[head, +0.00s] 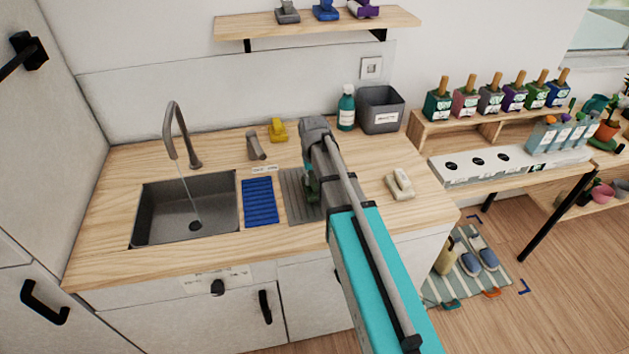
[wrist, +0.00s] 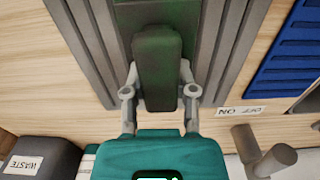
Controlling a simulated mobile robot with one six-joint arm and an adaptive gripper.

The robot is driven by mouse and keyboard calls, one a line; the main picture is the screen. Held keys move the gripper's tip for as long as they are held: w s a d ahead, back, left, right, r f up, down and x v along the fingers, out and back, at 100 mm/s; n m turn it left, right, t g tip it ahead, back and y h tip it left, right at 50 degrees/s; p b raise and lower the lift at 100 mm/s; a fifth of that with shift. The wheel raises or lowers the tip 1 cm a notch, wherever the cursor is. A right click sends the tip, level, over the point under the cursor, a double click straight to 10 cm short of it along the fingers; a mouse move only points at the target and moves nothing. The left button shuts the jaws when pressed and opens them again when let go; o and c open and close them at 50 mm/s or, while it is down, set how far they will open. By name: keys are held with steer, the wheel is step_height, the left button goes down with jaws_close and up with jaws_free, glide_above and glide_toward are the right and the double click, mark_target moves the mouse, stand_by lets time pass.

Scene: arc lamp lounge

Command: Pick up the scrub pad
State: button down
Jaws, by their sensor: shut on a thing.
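The scrub pad (wrist: 157,58) is dark green, with a long narrow raised grip over a wider base. My gripper (wrist: 159,82) is shut on that grip, one finger on each side. The pad is over the grey ridged drain mat (wrist: 91,42); I cannot tell whether it touches the mat. In the head view the green scrub pad (head: 312,189) shows only partly beside my arm, over the ridged mat (head: 294,190). My arm hides the rest of the pad and most of the fingers.
A blue ridged mat (head: 260,202) and a sink (head: 187,208) with running water lie to the left. A yellow tool (head: 278,130) stands behind. A cream block (head: 400,185) is right. A green bottle (head: 346,108) and grey waste bin (head: 380,110) stand at the back.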

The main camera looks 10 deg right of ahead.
steer(key=shift+r, duration=0.15)
step_height(320, 180, up, 2)
steer(key=shift+r+p, duration=0.1)
steer(key=shift+p, duration=1.1)
steer(key=s+a+r+p, duration=0.1)
steer(key=s+r+p, duration=0.9)
steer(key=s, duration=0.4)
steer(key=shift+r, duration=0.2)
steer(key=shift+f+b, duration=1.25)
steer(key=shift+f, duration=0.15)
